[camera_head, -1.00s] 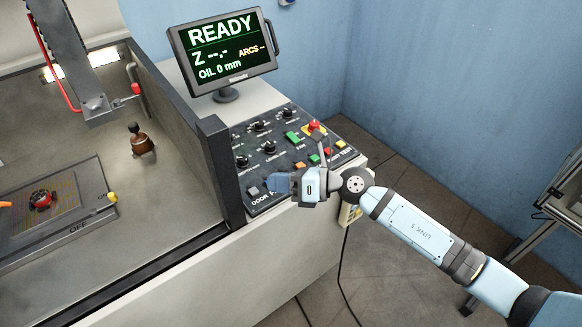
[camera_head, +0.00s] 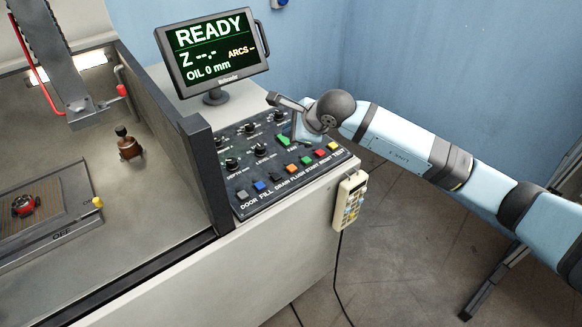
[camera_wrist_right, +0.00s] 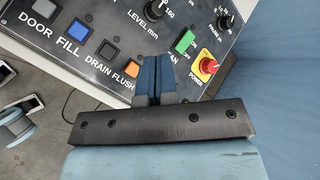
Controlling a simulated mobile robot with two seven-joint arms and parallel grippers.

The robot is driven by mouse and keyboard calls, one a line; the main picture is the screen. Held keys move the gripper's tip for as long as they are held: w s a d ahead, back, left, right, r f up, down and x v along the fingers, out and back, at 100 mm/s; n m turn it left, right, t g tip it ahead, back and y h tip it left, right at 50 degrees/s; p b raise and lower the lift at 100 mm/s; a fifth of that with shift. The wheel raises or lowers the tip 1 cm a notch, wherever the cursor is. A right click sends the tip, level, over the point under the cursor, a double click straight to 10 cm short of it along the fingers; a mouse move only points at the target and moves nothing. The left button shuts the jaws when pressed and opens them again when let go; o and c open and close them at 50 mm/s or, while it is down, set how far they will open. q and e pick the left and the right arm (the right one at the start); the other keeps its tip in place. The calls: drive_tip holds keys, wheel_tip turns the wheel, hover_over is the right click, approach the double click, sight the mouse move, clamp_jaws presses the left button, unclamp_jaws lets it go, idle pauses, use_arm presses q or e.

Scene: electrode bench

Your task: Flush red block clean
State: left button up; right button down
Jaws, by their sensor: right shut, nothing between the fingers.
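The red block (camera_head: 24,205) sits on a plate inside the tank at the far left, with a dark patch on its top. The control panel (camera_head: 245,208) carries a row of buttons. The orange FLUSH button (camera_head: 290,168) also shows in the wrist view (camera_wrist_right: 133,67). My right gripper (camera_head: 297,138) is over the upper right of the panel, its fingertips partly hidden in the head view. In the wrist view its blue fingers (camera_wrist_right: 156,68) are shut and empty, pointing at the panel between the FLUSH button and the green switch (camera_wrist_right: 186,41). My left gripper is not in view.
The screen (camera_head: 217,52) reads READY, OIL 0 mm. A dark post (camera_head: 205,175) stands between tank and panel. A red knob on a yellow base (camera_wrist_right: 208,66) is right of my fingers. A corded keypad (camera_head: 349,199) hangs on the cabinet side. A brown-based part (camera_head: 129,148) stands in the tank.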

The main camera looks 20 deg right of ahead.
sight(291, 169)
drive_tip(key=shift+f, duration=0.1)
wheel_tip(291, 169, down, 8)
drive_tip(key=b, duration=0.4)
drive_tip(key=shift+f, duration=0.35)
idle(1.7)
drive_tip(key=shift+f+b, duration=0.35)
drive_tip(key=shift+b, duration=0.3)
